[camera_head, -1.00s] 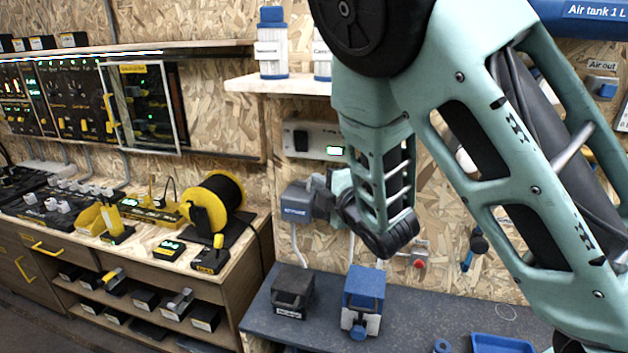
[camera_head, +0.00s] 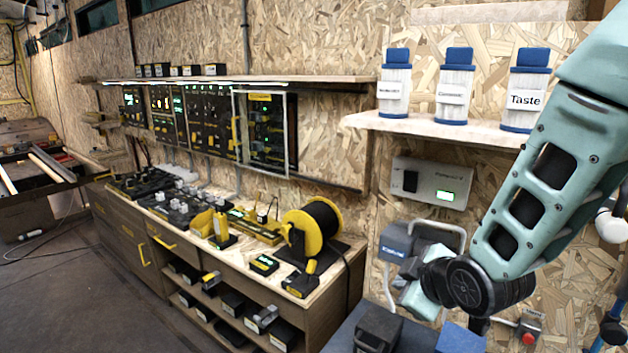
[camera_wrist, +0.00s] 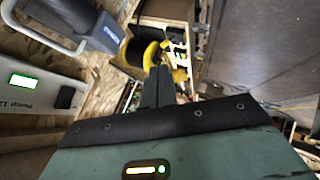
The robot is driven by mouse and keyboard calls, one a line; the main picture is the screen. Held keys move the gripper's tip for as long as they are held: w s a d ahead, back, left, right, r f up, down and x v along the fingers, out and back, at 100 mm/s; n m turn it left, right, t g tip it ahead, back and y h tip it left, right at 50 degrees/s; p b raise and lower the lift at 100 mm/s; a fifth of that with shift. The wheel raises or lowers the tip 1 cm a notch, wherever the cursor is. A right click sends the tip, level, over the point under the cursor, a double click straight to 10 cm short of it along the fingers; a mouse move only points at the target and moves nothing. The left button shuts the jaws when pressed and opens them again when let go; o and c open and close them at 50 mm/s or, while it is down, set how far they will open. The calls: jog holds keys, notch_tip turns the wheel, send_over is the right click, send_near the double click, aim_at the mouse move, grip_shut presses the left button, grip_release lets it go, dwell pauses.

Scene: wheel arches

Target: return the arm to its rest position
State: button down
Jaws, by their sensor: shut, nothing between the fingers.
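My gripper shows in the wrist view (camera_wrist: 158,75) as two dark fingers pressed together with nothing between them. In the head view my teal forearm slants down from the upper right to a black wrist joint. The pale end of the arm lies just left of that joint, in front of the chipboard wall and close to a grey-blue handled device (camera_head: 398,243). The fingertips cannot be made out there. The same device with its grey handle also shows at upper left in the wrist view (camera_wrist: 97,36).
A switch box with a lit green display (camera_head: 431,184) hangs on the wall. Filter canisters (camera_head: 454,86) stand on a shelf above. Below are a black box (camera_head: 378,328) and a blue one (camera_head: 460,339). A workbench with a yellow cable reel (camera_head: 312,229) is left; open floor (camera_head: 65,285) lies beyond.

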jog(key=s+a+r+m+g+h, duration=0.1)
jog(key=s+g, duration=0.3)
jog(key=s, duration=0.8)
jog(key=s+a+r+m+g+h, duration=0.1)
jog(key=s+g, duration=0.4)
jog(key=s, duration=0.8)
jog(key=shift+s+a+r+m+g, duration=0.35)
jog(key=shift+r+m, duration=0.45)
jog(key=shift+m, duration=0.3)
jog(key=shift+w+d, duration=0.1)
jog(key=shift+d, duration=0.05)
